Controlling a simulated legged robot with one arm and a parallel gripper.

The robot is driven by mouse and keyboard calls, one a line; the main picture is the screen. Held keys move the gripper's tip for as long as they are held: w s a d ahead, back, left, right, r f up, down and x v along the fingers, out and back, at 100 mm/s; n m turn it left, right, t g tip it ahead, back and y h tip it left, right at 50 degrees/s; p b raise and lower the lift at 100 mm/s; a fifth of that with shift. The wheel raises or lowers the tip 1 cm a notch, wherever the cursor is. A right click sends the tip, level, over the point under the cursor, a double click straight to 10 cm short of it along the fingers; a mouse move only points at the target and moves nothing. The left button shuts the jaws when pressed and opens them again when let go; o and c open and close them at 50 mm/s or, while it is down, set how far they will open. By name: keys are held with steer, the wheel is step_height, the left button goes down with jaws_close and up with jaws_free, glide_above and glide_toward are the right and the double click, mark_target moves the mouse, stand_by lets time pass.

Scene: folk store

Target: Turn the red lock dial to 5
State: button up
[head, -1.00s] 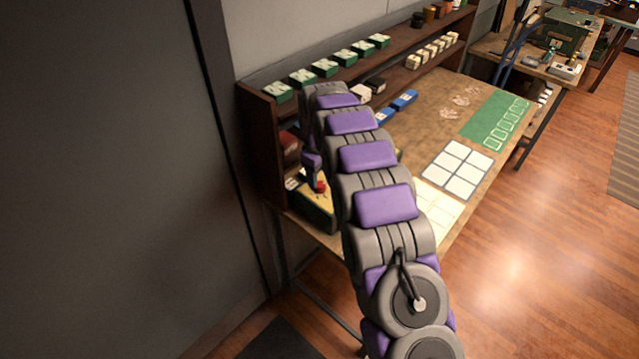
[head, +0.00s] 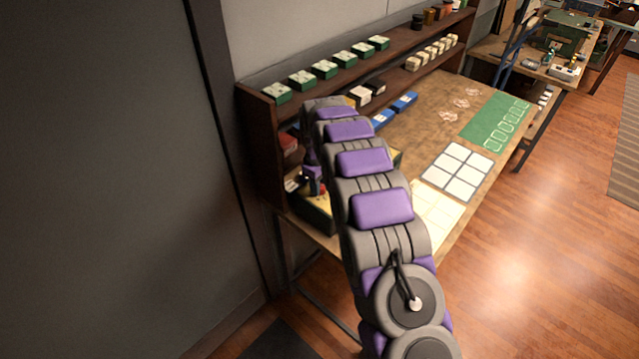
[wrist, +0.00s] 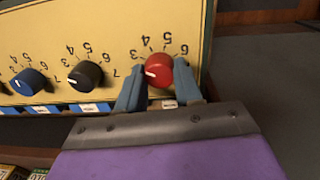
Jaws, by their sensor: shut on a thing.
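The red dial (wrist: 158,70) sits on the yellow panel of a lock box (wrist: 110,20) in the wrist view. My gripper (wrist: 159,85) has its two blue-grey fingers on either side of the dial, shut on it. The dial's white pointer mark shows on its left side, below the 3; the numbers 3, 4, 5 and 6 run around its upper side and appear upside down. In the head view the box (head: 314,212) is on the table's near left, partly hidden by my arm.
A black dial (wrist: 85,74) and a blue dial (wrist: 29,82) are left of the red one. In the head view, a wooden shelf (head: 262,100) holds several green boxes. A grey wall (head: 100,180) stands close on the left.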

steer(key=c, duration=0.4)
steer(key=shift+m, duration=0.4)
steer(key=shift+r+m+p, duration=0.1)
steer(key=shift+m+p, duration=0.75)
steer(key=shift+m, duration=0.05)
steer(key=m+p, duration=0.1)
steer(key=m, duration=0.2)
steer(key=shift+m+p, duration=0.3)
steer(key=m+p, duration=0.1)
steer(key=m, duration=0.3)
steer(key=shift+w+m, duration=0.1)
steer(key=shift+m, duration=0.2)
steer(key=m+p, duration=0.1)
steer(key=m, duration=0.3)
steer(key=shift+m+g, duration=0.3)
steer(key=shift+m, duration=0.1)
steer(key=shift+a, duration=0.1)
